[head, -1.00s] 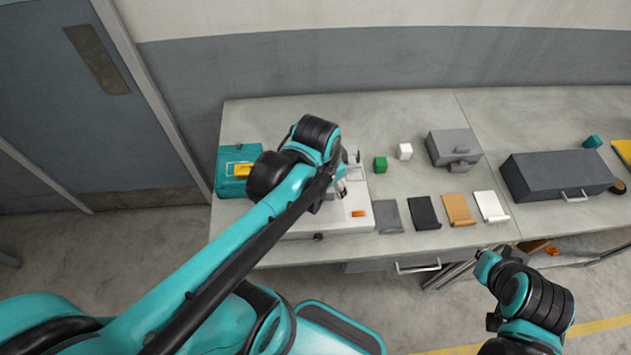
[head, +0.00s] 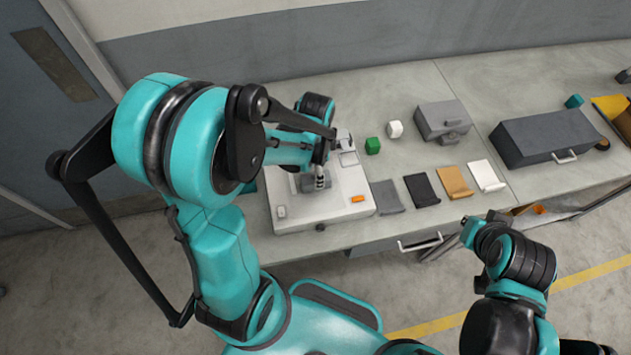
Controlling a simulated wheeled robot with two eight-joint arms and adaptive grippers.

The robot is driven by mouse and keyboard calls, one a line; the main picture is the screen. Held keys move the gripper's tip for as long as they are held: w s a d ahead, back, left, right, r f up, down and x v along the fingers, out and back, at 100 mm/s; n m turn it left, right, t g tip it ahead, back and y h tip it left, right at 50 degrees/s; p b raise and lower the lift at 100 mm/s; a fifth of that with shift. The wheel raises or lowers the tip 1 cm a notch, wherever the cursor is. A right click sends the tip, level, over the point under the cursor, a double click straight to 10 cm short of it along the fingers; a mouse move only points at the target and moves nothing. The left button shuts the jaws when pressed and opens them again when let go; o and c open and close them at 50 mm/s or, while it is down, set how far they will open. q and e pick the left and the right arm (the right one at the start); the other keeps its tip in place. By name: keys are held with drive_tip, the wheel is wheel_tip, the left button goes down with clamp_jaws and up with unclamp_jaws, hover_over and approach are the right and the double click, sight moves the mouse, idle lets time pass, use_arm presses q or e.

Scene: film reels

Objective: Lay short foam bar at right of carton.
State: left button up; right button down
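My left gripper (head: 320,178) points down over the white flat-topped unit (head: 295,215) on the table. Its fingers are small here, and I cannot tell whether they are open or shut. A grey piece (head: 309,187) lies at the fingers; I cannot tell if it is held. I cannot surely identify the short foam bar. The carton is not clear either; a grey box (head: 437,117) stands towards the back of the table. My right arm is at the lower right, in front of the table, and its gripper does not show.
Grey, black, tan and white flat pieces (head: 486,176) lie along the front. A dark case (head: 543,137) is further right. Bare tabletop (head: 400,90) lies behind the cubes.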

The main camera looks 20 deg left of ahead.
use_arm(q)
drive_tip(key=shift+f, duration=0.6)
drive_tip(key=c, duration=1.1)
drive_tip(key=shift+o, duration=0.2)
drive_tip(key=shift+r, duration=0.15)
